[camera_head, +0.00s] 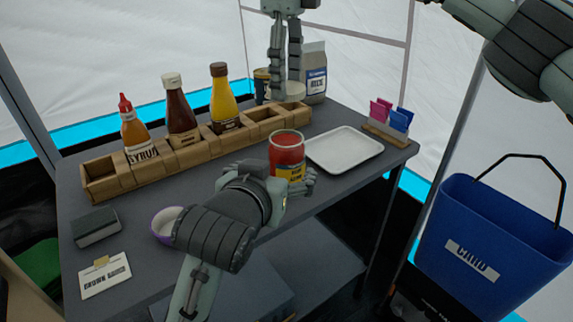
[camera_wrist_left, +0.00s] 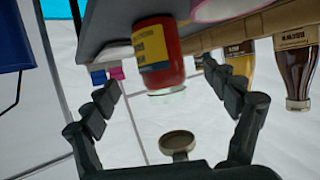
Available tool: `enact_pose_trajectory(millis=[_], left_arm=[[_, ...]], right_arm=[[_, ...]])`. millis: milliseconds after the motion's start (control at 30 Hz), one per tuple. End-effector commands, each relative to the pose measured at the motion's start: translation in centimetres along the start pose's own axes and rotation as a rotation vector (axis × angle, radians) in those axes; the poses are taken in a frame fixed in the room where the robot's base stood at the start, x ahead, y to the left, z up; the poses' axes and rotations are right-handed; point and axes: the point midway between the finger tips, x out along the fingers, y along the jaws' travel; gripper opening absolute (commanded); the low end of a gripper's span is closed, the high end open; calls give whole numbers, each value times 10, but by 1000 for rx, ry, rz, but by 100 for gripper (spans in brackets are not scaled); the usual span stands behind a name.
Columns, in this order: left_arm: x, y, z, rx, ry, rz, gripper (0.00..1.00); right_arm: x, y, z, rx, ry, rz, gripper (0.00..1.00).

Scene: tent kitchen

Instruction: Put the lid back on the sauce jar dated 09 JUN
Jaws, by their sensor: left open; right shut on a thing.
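The sauce jar (camera_head: 287,147) is red with a yellow label and stands upright near the table's front edge. Its top shows no lid; the label's date is too small to read. My left gripper (camera_head: 288,187) is open at the jar's near side. In the left wrist view the jar (camera_wrist_left: 158,55) appears upside down between the spread fingers (camera_wrist_left: 178,98), apart from them. My right gripper (camera_head: 286,84) points down behind the jar, shut on a pale round lid (camera_head: 292,92). The lid (camera_wrist_left: 178,142) also shows in the left wrist view, clear of the jar.
A wooden rack (camera_head: 150,172) holds a syrup bottle (camera_head: 136,132), a brown bottle (camera_head: 181,115) and a yellow bottle (camera_head: 223,104). A white tray (camera_head: 345,150) lies right of the jar. A purple-rimmed bowl (camera_head: 163,224) is left of my left gripper. A blue bin (camera_head: 490,235) hangs at right.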

Motion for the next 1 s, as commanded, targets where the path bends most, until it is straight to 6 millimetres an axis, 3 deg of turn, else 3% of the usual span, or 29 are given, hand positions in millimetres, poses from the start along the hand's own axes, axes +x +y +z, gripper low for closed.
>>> enact_pose_trajectory(millis=[200, 400, 600, 867, 1000], left_arm=[[44, 0, 0, 1, -1, -1, 86], [72, 0, 0, 0, 0, -1, 86], [84, 0, 0, -1, 0, 0, 86], [84, 0, 0, -1, 1, 0, 86], [84, 0, 0, -1, 1, 0, 73]], right_arm=[[0, 0, 0, 0, 0, 0, 44], [0, 0, 0, 0, 0, 0, 44], [0, 0, 0, 0, 0, 0, 44], [0, 0, 0, 0, 0, 0, 44], [0, 0, 0, 0, 0, 0, 44]])
